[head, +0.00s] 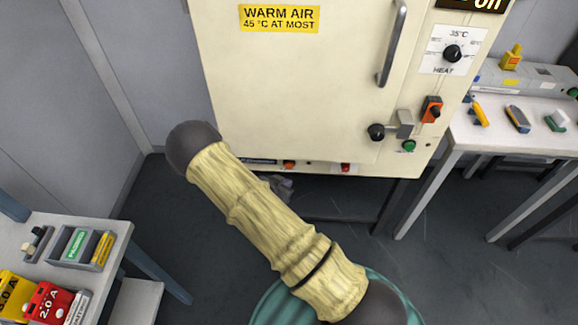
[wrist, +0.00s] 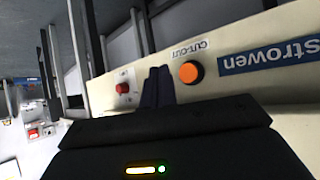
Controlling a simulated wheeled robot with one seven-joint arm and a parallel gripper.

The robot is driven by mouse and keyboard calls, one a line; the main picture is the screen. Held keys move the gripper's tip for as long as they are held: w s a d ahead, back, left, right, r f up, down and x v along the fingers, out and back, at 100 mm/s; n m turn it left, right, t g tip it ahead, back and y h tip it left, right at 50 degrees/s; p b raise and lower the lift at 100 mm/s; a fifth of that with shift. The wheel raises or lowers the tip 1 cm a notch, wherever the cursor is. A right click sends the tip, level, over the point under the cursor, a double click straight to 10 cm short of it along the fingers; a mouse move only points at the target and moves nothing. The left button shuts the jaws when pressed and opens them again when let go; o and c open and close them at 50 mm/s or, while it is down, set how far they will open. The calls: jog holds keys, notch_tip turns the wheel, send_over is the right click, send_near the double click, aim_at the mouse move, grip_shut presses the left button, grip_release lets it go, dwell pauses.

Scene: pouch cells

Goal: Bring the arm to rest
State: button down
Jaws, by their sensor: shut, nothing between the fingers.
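My arm, in a cream ribbed sleeve with dark joints, reaches up and left across the middle of the head view. In the wrist view my gripper (wrist: 158,86) shows as two dark fingers close together, with nothing between them. They are near the lower front strip of the cream cabinet (head: 290,95), between an orange button marked CUT-OUT (wrist: 191,72) and a red knob (wrist: 122,88). I cannot tell whether the fingers touch the strip. In the head view the arm hides most of the gripper.
The cabinet has a door handle (head: 391,42), a HEAT dial (head: 452,53) and a latch (head: 404,126). A white bench (head: 470,130) with small tools stands at right. A table (head: 112,246) with a grey tray and colored boxes stands at lower left. Grey floor lies between.

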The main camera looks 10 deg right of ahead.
dwell(0.4)
jog(key=s+a+r+n+g+y, duration=0.1)
jog(key=s+a+r+n+y, duration=0.1)
jog(key=r+y, duration=0.35)
jog(key=s+a+r+n+g+y, duration=0.1)
jog(key=s+r+n+y, duration=0.1)
jog(key=r, duration=0.6)
jog(key=s+d+r+n+g, duration=0.1)
jog(key=s+d+r+n, duration=0.15)
jog(key=s+r, duration=0.5)
jog(key=s+d+r+n+g, duration=0.1)
jog(key=s+d+r+n, duration=0.15)
jog(key=s+r, duration=0.45)
jog(key=w+p+v, duration=0.2)
jog(key=p+v, duration=1)
jog(key=p, duration=0.2)
jog(key=shift+r+n+y, duration=0.3)
jog(key=shift+r+y, duration=0.05)
jog(key=shift+r, duration=0.3)
jog(key=shift+a, duration=0.15)
